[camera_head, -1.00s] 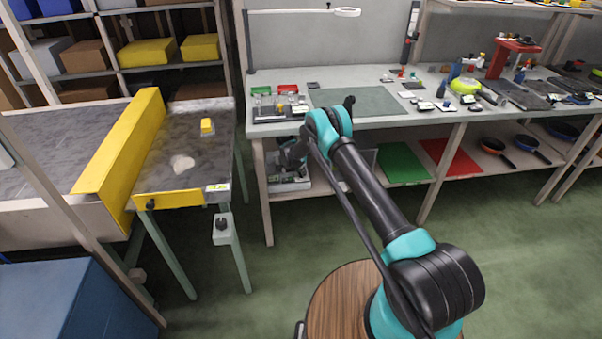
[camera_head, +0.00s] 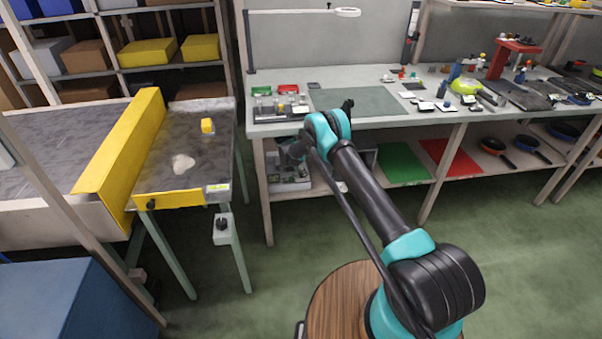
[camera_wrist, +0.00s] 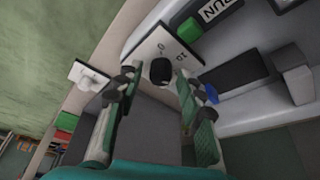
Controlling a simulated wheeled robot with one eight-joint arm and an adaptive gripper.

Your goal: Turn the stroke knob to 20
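In the wrist view, a dark round knob (camera_wrist: 161,71) stands on a white plate (camera_wrist: 150,42) with small printed marks, too blurred to read surely. My gripper (camera_wrist: 158,78) is open, with one finger left and one right of the knob. Gaps show between the fingers and the knob, and I cannot tell whether either fingertip touches it. In the head view my gripper is mostly hidden behind my arm, at a pale grey machine (camera_head: 290,184) under the bench. The knob cannot be made out there.
In the head view, the workbench (camera_head: 285,128) overhangs the machine. A green sheet (camera_head: 402,164) lies on the lower shelf.

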